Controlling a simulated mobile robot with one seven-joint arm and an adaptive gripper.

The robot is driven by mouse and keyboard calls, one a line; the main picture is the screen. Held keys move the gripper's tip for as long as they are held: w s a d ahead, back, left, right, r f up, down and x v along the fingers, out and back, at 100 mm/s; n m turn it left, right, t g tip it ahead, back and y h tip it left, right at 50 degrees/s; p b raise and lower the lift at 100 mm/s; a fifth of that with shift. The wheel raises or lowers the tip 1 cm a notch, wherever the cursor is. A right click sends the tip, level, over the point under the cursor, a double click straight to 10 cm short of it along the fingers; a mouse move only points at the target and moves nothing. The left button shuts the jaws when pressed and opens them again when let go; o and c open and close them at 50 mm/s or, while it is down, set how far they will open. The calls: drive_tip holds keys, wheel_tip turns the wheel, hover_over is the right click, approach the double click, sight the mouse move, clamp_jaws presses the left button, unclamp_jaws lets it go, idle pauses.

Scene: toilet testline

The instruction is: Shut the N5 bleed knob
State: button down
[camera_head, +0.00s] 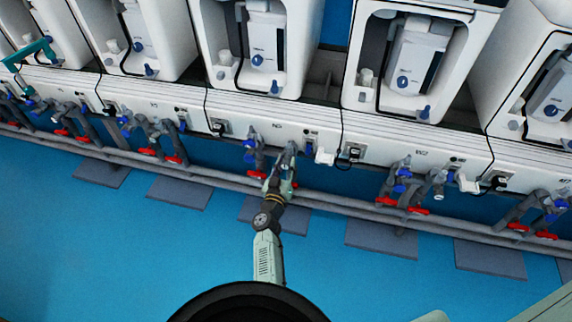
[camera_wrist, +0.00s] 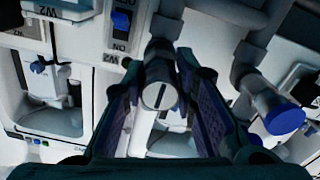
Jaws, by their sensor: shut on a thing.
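My gripper (camera_head: 287,161) reaches up to the middle station's pipework, below a small panel label too blurred to read surely. In the wrist view my gripper (camera_wrist: 164,100) has its two fingers on either side of a bleed knob (camera_wrist: 158,96). The knob has a round, pale end face with a dark slot, which stands nearly upright in the picture. The fingers are shut on the knob. Its stem runs up into a grey pipe. In the head view the knob is mostly hidden by my gripper.
A blue-capped valve (camera_wrist: 280,114) stands to the right of the knob. A blue switch (camera_wrist: 122,20) sits above left. Red handles (camera_head: 417,210) line the lower pipe. The blue floor (camera_head: 150,250) in front is clear.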

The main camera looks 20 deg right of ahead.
drive_tip(key=shift+m, duration=0.4)
drive_tip(key=m+p, duration=0.1)
drive_tip(key=m, duration=0.3)
drive_tip(key=shift+a, duration=0.1)
drive_tip(key=m, duration=0.4)
drive_tip(key=shift+w+m, duration=0.1)
drive_tip(key=shift+m, duration=0.2)
drive_tip(key=m, duration=0.4)
drive_tip(key=shift+a, duration=0.1)
drive_tip(key=shift+r+m+b, duration=0.1)
drive_tip(key=shift+m+b, duration=0.35)
drive_tip(key=shift+m, duration=1.75)
drive_tip(key=c, duration=1.3)
unclamp_jaws()
